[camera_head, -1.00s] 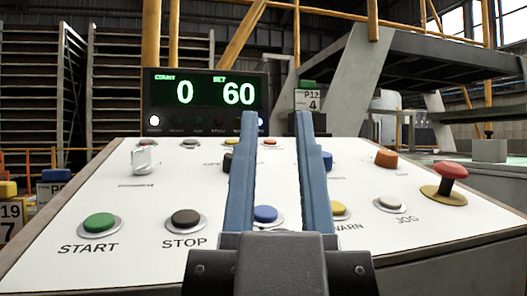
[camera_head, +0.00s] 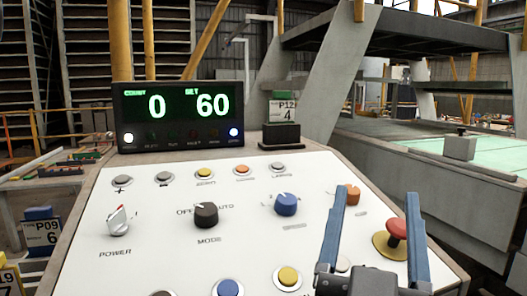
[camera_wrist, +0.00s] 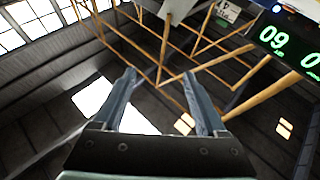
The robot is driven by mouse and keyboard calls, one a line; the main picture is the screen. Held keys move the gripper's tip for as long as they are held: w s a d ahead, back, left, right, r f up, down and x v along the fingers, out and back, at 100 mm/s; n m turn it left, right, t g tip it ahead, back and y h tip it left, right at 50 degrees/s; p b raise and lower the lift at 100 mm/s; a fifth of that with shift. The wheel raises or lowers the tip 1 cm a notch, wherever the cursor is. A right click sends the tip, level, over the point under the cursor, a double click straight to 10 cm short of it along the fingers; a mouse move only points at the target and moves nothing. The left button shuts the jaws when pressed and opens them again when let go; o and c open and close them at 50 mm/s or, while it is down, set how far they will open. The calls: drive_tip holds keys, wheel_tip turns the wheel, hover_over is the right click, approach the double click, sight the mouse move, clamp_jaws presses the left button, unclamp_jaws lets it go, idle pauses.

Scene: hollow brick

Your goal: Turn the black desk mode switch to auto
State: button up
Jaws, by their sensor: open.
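The black mode switch (camera_head: 206,215) is a round knob on the white sloped desk panel (camera_head: 150,200) in the head view. OFF is printed to its upper left, AUTO to its upper right and MODE below it. A pale mark shows at its top; its exact setting is hard to read. My gripper (camera_head: 384,205) has two blue fingers spread apart with nothing between them. It is at the right of the panel, well right of the mode switch, and hides part of the lower right controls. In the wrist view my gripper (camera_wrist: 165,95) points at the roof, and the switch is not visible.
A power switch (camera_head: 118,220) is left of the mode switch and a blue knob (camera_head: 286,204) is right of it. A red mushroom button (camera_head: 397,230) is beside my right finger. A display (camera_head: 180,115) reading 0 and 60 stands behind the panel.

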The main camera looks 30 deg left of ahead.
drive_tip(key=w+a+r+n+g+y+p, duration=0.1)
drive_tip(key=a+r+g+y+p, duration=0.15)
drive_tip(key=a+p, duration=0.55)
drive_tip(key=n+g+p, duration=0.4)
drive_tip(key=g+p, duration=0.5)
drive_tip(key=p, duration=2.1)
approach(205, 210)
drive_tip(key=shift+y, duration=0.45)
drive_tip(key=p+x, duration=0.1)
drive_tip(key=x, duration=0.2)
drive_tip(key=p+x, duration=0.1)
drive_tip(key=x, duration=0.2)
drive_tip(key=p+x, duration=0.1)
drive_tip(key=x, duration=0.1)
drive_tip(key=shift+w+f, duration=0.35)
drive_tip(key=shift+w, duration=0.05)
clamp_jaws()
